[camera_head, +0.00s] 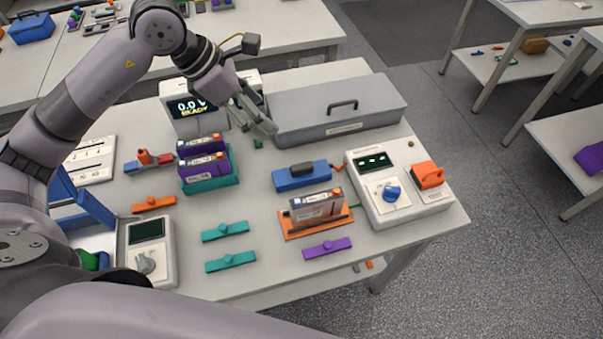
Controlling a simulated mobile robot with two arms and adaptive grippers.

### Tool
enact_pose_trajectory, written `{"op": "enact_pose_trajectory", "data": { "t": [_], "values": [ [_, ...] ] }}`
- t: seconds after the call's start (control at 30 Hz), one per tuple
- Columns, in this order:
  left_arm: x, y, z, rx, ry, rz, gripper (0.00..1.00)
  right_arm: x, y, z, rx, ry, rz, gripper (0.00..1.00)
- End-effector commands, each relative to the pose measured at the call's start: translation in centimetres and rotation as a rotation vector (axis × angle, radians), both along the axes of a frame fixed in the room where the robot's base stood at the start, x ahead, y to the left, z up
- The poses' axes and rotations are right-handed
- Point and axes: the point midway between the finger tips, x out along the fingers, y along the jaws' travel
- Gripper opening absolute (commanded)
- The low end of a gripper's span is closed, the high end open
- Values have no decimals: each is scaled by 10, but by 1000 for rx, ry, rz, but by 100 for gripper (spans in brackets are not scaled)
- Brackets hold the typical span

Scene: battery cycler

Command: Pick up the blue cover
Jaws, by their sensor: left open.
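My right gripper is not in view.
A grey case (380,106) lies behind. A battery in an orange tray (290,232) stands in front, a white tester (435,196) at right. Purple batteries sit in a teal tray (210,185) at left. Teal strips (225,231) and a purple strip (327,248) lie nearer.

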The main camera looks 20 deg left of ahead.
Motion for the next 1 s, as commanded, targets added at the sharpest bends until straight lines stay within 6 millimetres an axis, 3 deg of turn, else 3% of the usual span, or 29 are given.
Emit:
{"op": "enact_pose_trajectory", "data": {
  "t": [0.2,0.4,0.67,1.0],
  "values": [
    [0,0,-37,0,0,0,67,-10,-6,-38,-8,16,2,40],
    [0,0,-67,0,0,0,67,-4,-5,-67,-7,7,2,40],
    [3,-6,-88,-2,2,-1,67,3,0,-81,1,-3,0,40],
    [24,-36,-152,-3,1,-1,67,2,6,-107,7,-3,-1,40]
  ]
}}
